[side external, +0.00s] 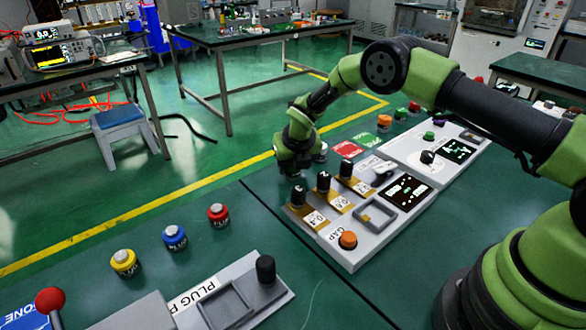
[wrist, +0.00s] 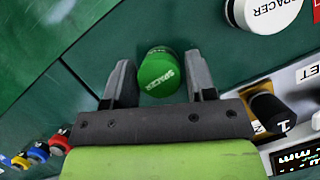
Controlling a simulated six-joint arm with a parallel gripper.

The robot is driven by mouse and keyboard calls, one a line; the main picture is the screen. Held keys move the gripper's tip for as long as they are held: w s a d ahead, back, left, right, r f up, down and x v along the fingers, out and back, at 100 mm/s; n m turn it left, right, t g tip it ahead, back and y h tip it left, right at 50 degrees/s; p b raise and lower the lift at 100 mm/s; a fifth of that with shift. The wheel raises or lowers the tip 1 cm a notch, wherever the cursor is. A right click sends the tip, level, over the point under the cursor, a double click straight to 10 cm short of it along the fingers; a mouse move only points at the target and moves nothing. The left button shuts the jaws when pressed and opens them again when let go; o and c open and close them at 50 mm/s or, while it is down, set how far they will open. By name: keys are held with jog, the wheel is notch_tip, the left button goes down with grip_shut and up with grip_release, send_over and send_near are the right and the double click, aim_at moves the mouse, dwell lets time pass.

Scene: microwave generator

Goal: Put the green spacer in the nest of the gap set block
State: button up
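The green spacer (wrist: 160,72) stands on the green table top between the two fingers of my gripper in the wrist view. My gripper (wrist: 160,78) is open, with one finger on each side of the spacer. I cannot tell whether either finger touches it. In the side view my gripper (side external: 293,172) points down just behind the gap set block (side external: 345,252), and it hides the spacer there.
Black knobs (side external: 324,181) rise along the block's left edge, near my gripper. A white-topped spacer (wrist: 264,14) stands close by at upper right in the wrist view. Yellow, blue and red plugs (side external: 175,237) stand at left. The table between them and the block is clear.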

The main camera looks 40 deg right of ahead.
jog(key=c, duration=0.7)
jog(key=shift+r, duration=0.15)
